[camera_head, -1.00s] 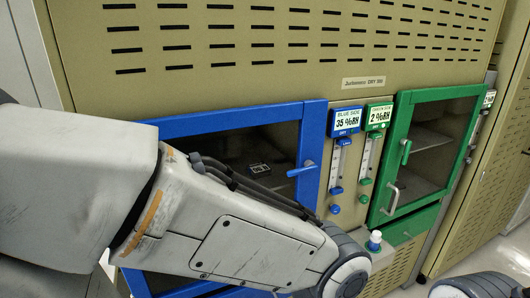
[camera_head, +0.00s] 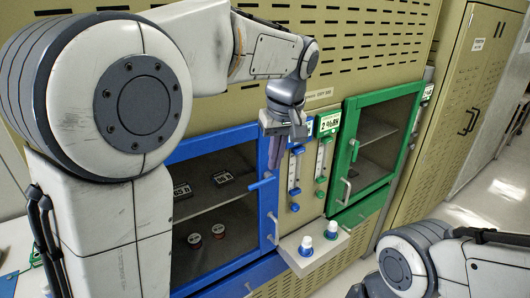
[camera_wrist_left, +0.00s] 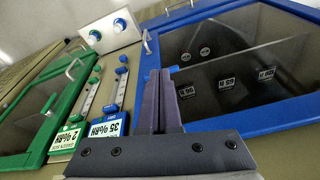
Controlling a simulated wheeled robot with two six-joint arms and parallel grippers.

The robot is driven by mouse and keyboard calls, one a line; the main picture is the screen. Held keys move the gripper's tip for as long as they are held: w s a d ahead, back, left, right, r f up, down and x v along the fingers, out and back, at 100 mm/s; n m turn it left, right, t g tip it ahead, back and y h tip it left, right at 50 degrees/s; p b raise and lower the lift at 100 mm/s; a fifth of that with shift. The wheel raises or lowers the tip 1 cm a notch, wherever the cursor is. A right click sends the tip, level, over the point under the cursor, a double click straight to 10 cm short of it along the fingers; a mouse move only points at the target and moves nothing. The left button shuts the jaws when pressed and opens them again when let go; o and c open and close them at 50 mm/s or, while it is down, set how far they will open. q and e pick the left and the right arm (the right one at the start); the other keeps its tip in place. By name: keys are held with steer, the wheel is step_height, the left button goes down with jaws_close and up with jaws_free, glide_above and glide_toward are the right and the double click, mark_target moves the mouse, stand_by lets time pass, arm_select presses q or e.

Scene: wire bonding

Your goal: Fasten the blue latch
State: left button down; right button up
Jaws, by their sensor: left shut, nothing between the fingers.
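The blue latch (camera_head: 262,183) sits on the right side of the blue door frame (camera_head: 268,210), its lever pointing left and slightly down across the frame. My left gripper (camera_head: 275,165) is shut and empty, fingers pointing down just above the latch; I cannot tell whether they touch it. In the left wrist view the shut fingers (camera_wrist_left: 158,76) partly hide the latch, and only a small blue piece (camera_wrist_left: 174,69) shows beside the tips. The blue door looks closed against the cabinet. My right gripper is out of view; only part of my right arm shows at bottom right.
The green door (camera_head: 350,150) stands to the right, with flow meters (camera_head: 294,170) between the doors. Labelled boxes (camera_head: 181,190) and round items (camera_head: 194,240) lie behind the blue door's glass.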

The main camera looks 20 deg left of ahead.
arm_select(q)
steer(key=w+a+r+n, duration=0.3)
steer(key=a+r, duration=0.1)
steer(key=shift+a+y+p, duration=0.15)
steer(key=shift+y+p, duration=0.25)
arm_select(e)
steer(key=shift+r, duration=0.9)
arm_select(q)
steer(key=p, duration=0.3)
glide_toward(255, 184)
steer(key=x, duration=0.5)
steer(key=shift+x, duration=0.8)
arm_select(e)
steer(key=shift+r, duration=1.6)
arm_select(q)
steer(key=shift+a, duration=0.1)
